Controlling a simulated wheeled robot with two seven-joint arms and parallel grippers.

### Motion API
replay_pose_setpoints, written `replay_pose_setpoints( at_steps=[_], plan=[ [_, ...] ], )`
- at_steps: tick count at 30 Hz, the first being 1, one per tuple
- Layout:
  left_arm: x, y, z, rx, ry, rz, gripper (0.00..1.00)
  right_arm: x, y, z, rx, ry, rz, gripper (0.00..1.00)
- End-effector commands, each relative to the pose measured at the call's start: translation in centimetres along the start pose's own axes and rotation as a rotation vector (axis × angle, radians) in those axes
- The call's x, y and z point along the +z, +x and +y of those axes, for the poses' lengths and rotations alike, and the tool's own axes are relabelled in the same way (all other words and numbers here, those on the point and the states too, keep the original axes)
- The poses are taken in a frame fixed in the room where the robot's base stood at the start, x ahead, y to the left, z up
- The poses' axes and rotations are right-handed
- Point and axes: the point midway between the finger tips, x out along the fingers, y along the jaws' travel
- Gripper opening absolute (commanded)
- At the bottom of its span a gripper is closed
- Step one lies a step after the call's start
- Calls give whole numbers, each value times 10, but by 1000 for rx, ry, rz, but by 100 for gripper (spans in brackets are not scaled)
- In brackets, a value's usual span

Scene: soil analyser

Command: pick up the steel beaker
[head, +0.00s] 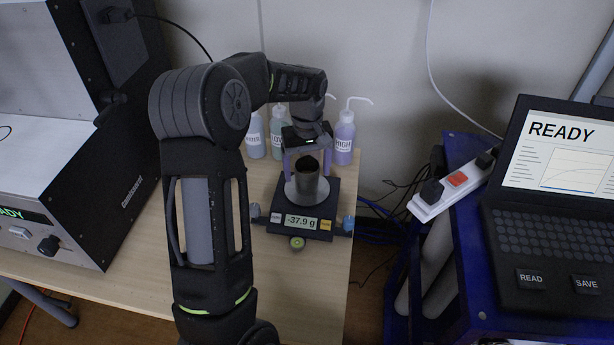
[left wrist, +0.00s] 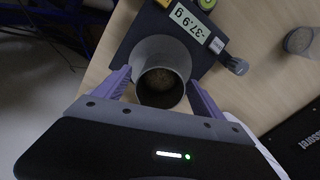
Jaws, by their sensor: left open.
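The steel beaker (head: 307,177) is a dark, open-topped cup standing upright over the round pan of the balance (head: 325,205), whose display reads -37.9 g. I cannot tell for sure whether its base rests on the pan. In the left wrist view the beaker (left wrist: 161,84) shows its open mouth and dark inside. My left gripper (head: 307,160) is open, with its purple fingers on either side of the beaker. In the left wrist view the fingertips of this gripper (left wrist: 158,82) straddle the beaker, and any contact is unclear. My right gripper is not in view.
Several wash bottles (head: 344,138) stand behind the balance. A large analyser (head: 110,200) fills the left. A blue cart (head: 425,290) at the right carries a laptop (head: 550,215) and a power strip (head: 452,184). Bare wooden table (head: 270,270) lies in front of the balance.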

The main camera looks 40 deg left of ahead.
Motion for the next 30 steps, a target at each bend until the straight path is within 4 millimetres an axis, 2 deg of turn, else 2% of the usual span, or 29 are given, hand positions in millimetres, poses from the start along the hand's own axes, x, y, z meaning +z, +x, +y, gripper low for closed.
replay_pose_setpoints(
  at_steps=[3, 6, 23, 30],
  plan=[
    [0, 15, -1, -2, 0, -2, 79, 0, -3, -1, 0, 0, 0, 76],
    [0, 20, 0, 0, 0, 0, 79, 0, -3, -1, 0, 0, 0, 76],
    [0, 20, 0, 0, 1, 1, 79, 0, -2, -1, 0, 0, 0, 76],
    [0, 20, 0, 0, 1, 1, 60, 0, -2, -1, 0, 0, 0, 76]
  ],
)
